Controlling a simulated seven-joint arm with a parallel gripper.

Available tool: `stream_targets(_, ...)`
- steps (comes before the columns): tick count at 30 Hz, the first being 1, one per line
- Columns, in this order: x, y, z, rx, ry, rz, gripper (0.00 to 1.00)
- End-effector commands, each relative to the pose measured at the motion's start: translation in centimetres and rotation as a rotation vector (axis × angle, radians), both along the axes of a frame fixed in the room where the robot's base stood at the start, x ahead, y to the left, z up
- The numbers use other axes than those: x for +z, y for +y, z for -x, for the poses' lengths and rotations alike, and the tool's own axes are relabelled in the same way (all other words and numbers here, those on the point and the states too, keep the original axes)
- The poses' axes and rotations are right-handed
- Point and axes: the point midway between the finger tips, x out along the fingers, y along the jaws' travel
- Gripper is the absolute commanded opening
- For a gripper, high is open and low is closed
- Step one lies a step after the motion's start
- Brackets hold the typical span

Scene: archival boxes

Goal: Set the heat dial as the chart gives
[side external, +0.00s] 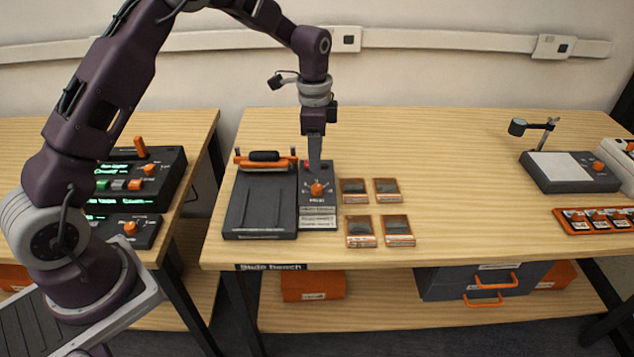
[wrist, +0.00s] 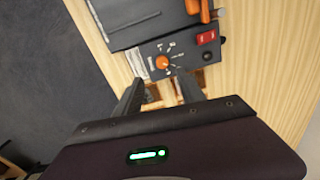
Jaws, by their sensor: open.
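The heat dial is an orange knob (side external: 318,188) on the dark control panel at the right side of a flat black press-like machine (side external: 262,205). In the wrist view the knob (wrist: 162,62) has white marks around it, too small to read. Pale printed labels (side external: 318,222), perhaps the chart, sit on the panel's front below the knob; their text is not legible. My gripper (side external: 315,166) points down just above and behind the knob, apart from it. In the wrist view its two fingers (wrist: 160,82) are spread with nothing held between them.
A red switch (wrist: 207,37) and a small black knob (wrist: 208,56) share the panel. An orange handle bar (side external: 265,162) lies at the machine's back. Several framed slides (side external: 361,231) lie close on the right. The table (side external: 460,170) beyond them is clear up to a lamp device (side external: 570,172).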

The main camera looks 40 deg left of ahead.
Motion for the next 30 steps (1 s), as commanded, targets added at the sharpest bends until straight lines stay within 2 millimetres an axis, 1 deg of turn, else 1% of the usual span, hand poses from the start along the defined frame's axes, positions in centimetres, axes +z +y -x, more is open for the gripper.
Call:
stream_targets(1,-1.4,0.2,-0.4,-0.020,0.014,0.001,0.47)
stream_targets(5,-3.5,0.3,-0.7,-0.047,0.026,0.002,0.47)
stream_targets(9,-6.2,0.3,-0.6,-0.047,0.027,0.002,0.47)
stream_targets(13,-8.4,0.3,-0.7,-0.047,0.027,0.002,0.47)
stream_targets(15,-9.2,0.3,-0.7,-0.046,0.025,0.002,0.47)
stream_targets(18,-9.6,0.3,-0.7,-0.045,0.024,0.002,0.47)
stream_targets(24,-9.6,0.3,-0.7,-0.045,0.024,0.002,0.47)
stream_targets(26,-9.6,0.3,-0.7,-0.045,0.024,0.002,0.35)
stream_targets(30,-9.6,0.3,-0.7,-0.044,0.024,0.002,0.07)
